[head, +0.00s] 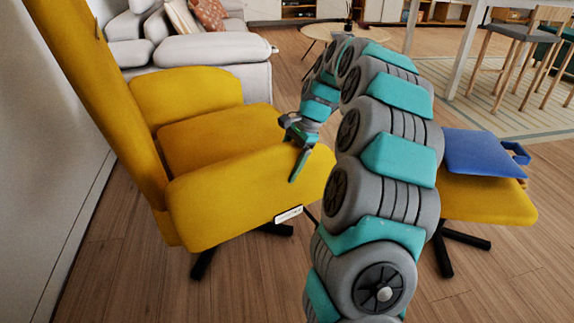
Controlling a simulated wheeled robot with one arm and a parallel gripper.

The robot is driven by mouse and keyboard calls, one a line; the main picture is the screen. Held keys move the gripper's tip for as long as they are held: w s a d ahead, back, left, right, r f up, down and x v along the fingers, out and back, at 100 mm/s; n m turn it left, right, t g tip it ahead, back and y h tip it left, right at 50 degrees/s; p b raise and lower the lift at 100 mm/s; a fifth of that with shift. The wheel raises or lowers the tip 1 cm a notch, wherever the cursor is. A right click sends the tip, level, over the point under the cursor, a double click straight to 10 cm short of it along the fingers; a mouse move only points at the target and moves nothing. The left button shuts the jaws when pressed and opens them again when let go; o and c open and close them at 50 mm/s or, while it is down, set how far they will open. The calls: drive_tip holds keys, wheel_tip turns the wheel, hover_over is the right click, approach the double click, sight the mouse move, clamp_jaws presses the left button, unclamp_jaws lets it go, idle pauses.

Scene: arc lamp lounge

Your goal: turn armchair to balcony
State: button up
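The yellow armchair (215,140) stands at the left on dark legs, its tall back at the left and its seat facing right. My gripper (298,160) is at the front end of the near armrest, pointing down. One teal finger overlaps the armrest in the picture; I cannot tell whether it touches. The other finger is not clear, so its opening cannot be read. My arm hides the space just right of the armchair. No balcony can be made out.
A yellow footstool (490,206) with a blue cushion-like item (484,152) stands at the right, partly behind my arm. A grey sofa (205,50) is behind the armchair. A wall (50,140) is close at the left. Wooden floor lies open in front.

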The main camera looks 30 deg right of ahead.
clamp_jaws()
idle(0.4)
